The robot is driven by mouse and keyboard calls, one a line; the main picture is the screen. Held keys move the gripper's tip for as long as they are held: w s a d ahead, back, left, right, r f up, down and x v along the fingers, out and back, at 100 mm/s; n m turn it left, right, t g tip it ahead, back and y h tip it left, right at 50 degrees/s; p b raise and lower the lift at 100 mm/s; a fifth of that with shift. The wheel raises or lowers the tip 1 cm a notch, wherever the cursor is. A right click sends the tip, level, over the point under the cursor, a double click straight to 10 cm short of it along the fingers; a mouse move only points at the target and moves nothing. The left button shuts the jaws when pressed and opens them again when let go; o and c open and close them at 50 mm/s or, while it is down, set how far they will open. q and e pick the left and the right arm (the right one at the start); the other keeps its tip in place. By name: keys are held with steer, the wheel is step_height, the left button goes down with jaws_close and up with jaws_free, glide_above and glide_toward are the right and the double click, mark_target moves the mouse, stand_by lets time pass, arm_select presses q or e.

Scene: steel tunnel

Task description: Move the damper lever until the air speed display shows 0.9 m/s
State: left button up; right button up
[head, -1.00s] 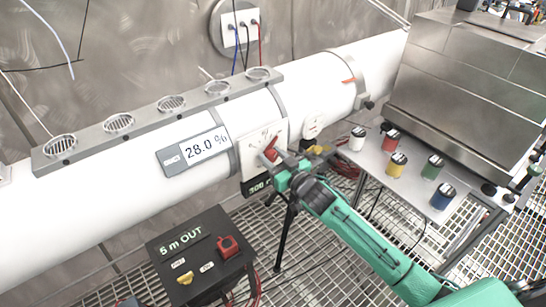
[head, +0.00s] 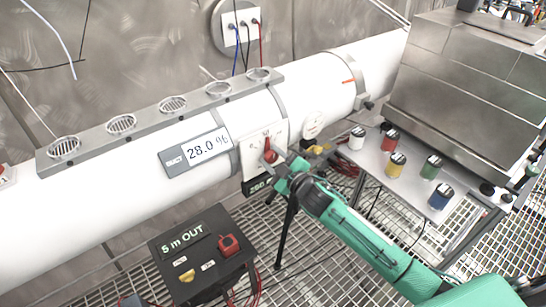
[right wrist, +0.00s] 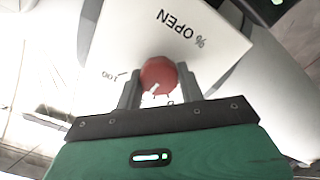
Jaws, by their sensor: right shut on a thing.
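The damper lever (head: 269,151) is a red knob on a white plate (head: 252,152) with a "% OPEN" scale, fixed to the white duct. My right gripper (head: 278,160) is shut on the lever. In the right wrist view the lever's round red end (right wrist: 159,75) sits between the two grey fingers. A grey display (head: 195,152) marked DUCT reads 28.0 %. A small dark display (head: 257,185) below the plate is partly hidden by my gripper, and its reading is unclear. I see no display in m/s. My left gripper is out of view.
A black box (head: 195,250) reading "5 m OUT" stands front left with a red and a yellow part on top. Several coloured cans stand on a grey table (head: 372,170) to the right. Grating shows below.

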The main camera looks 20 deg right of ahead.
steer(key=shift+n, duration=0.7)
steer(key=o, duration=1)
steer(key=shift+c, duration=0.2)
steer(key=shift+s+d+f, duration=0.15)
steer(key=shift+s, duration=0.35)
steer(key=b+v, duration=0.3)
steer(key=v, duration=0.9)
steer(key=shift+s, duration=0.35)
